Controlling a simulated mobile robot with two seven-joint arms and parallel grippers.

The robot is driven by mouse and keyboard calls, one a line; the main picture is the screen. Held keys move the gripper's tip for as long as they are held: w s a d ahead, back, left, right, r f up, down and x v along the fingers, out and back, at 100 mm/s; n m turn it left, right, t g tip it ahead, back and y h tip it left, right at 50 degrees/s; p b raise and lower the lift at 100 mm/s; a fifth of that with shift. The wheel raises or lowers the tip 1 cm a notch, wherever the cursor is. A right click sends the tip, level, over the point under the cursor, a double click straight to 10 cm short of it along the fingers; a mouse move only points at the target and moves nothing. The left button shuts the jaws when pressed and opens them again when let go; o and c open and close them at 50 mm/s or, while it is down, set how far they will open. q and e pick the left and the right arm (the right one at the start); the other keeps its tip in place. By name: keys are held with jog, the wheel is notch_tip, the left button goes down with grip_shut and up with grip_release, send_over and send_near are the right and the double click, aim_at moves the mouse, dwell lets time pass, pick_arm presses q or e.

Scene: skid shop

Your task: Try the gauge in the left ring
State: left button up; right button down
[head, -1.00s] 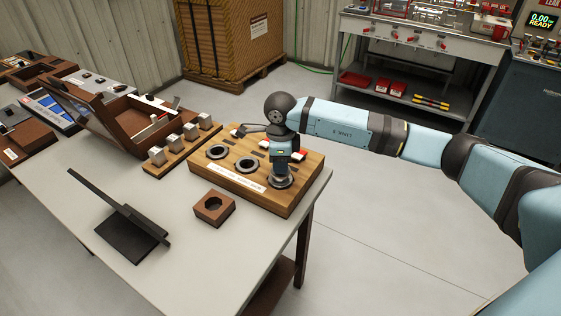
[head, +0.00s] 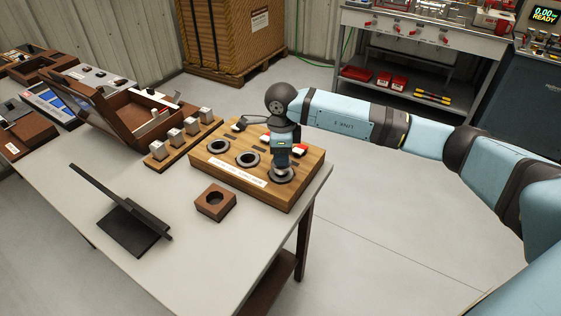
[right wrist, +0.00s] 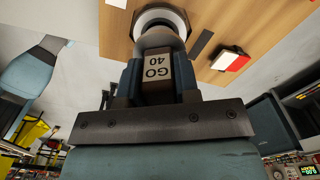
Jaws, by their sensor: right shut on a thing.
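A wooden board (head: 219,170) on the table carries three dark-rimmed rings: the left ring (head: 217,146), the middle ring (head: 247,159) and the right ring (head: 283,178). My right gripper (head: 281,160) points down over the right ring and is shut on a grey gauge marked "GO 40" (right wrist: 157,68). In the right wrist view the gauge's round end meets the right ring (right wrist: 180,16); I cannot tell how deep it sits. The left and middle rings look empty. My left gripper is not in view.
Several grey-topped blocks stand on a wooden strip (head: 158,158) left of the board. A brown block with a hole (head: 214,203) and a black stand (head: 132,229) are in front. An open brown case (head: 135,128) lies at the left. Red-and-white pieces (head: 299,149) lie on the board.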

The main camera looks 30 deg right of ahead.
jog(key=shift+r+p, duration=0.85)
jog(key=shift+r, duration=1)
jog(key=shift+r+p, duration=0.3)
jog(key=shift+r, duration=0.65)
